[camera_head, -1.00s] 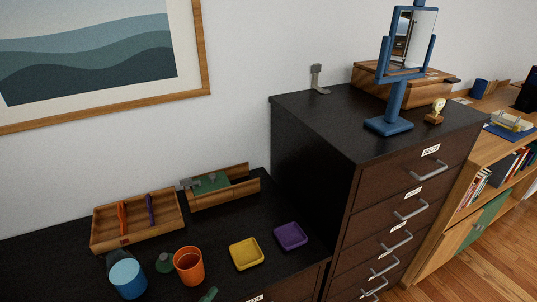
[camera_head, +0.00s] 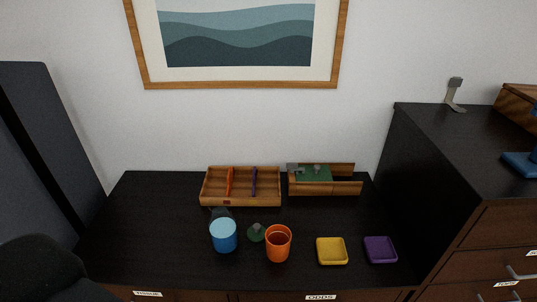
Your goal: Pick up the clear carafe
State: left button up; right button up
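I cannot make out a clear carafe with certainty. A dark, see-through-looking shape (camera_head: 220,212) stands on the black dresser top behind the blue cup (camera_head: 224,238), which hides its lower part; it may be the carafe. An orange cup (camera_head: 278,245) stands to the right of the blue cup. A small dark green item with a grey knob (camera_head: 256,234) sits between the two cups. Neither of my grippers is in view.
Behind the cups are a wooden divided tray (camera_head: 212,200) and a wooden box with a green item (camera_head: 325,188). A yellow dish (camera_head: 332,252) and a purple dish (camera_head: 380,250) lie to the right. A taller dark drawer cabinet (camera_head: 470,150) rises at right. The dresser's left side is clear.

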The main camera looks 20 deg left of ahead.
aim_at(223, 227)
jog(key=u, duration=1.15)
